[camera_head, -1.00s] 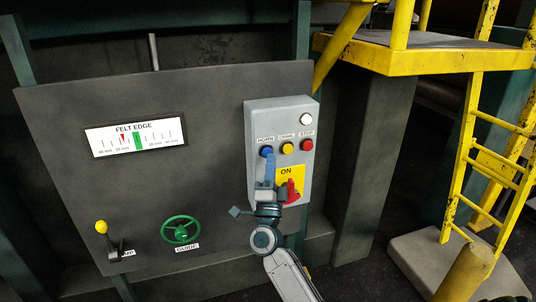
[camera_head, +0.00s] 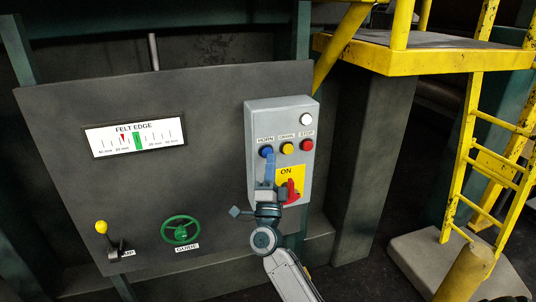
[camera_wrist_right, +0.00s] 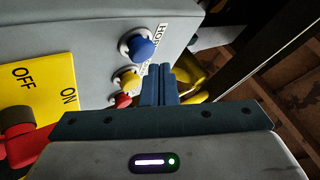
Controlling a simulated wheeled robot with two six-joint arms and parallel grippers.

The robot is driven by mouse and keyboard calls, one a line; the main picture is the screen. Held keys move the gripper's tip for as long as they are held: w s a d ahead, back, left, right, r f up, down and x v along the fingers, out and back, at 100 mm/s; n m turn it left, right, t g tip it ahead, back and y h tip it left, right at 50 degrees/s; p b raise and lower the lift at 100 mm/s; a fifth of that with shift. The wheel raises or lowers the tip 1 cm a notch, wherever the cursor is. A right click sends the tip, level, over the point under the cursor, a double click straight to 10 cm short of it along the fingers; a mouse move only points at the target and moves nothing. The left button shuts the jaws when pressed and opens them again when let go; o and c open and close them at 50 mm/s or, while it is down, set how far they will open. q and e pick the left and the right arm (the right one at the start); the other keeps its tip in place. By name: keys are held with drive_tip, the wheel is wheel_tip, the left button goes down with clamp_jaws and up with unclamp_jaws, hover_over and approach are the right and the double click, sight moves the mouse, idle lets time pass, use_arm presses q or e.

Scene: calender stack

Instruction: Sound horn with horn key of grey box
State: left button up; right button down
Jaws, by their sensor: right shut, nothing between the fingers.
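The grey box (camera_head: 254,125) is fixed on the dark panel. Its blue horn key (camera_head: 266,151) sits at the left of a row under the HORN label, beside a yellow key (camera_head: 287,148) and a red key (camera_head: 307,144). My right gripper (camera_head: 269,158) is shut and empty, its blue fingertips just below the horn key. In the right wrist view the blue horn key (camera_wrist_right: 140,47) shows clear of the shut fingers (camera_wrist_right: 159,72). Whether the tips touch the key I cannot tell in the head view. My left gripper is not in view.
A red rotary switch (camera_head: 289,190) on a yellow ON plate sits low on the box, close to my right gripper. A white lamp (camera_head: 306,119) is above. The panel has a green handwheel (camera_head: 180,230) and a yellow-knobbed lever (camera_head: 102,228). Yellow steps stand at right.

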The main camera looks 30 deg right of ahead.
drive_tip(key=shift+w, duration=0.15)
idle(0.4)
drive_tip(key=shift+w+d, duration=0.1)
drive_tip(key=shift+w, duration=0.2)
drive_tip(key=shift+w+d, duration=0.15)
drive_tip(key=shift+w, duration=0.35)
idle(0.7)
drive_tip(key=shift+s, duration=0.15)
drive_tip(key=shift+s+a, duration=0.25)
drive_tip(key=shift+s, duration=0.55)
drive_tip(key=shift+p, duration=0.3)
drive_tip(key=s, duration=0.2)
drive_tip(key=s+a+p, duration=0.1)
drive_tip(key=s, duration=0.1)
drive_tip(key=shift+s, duration=0.4)
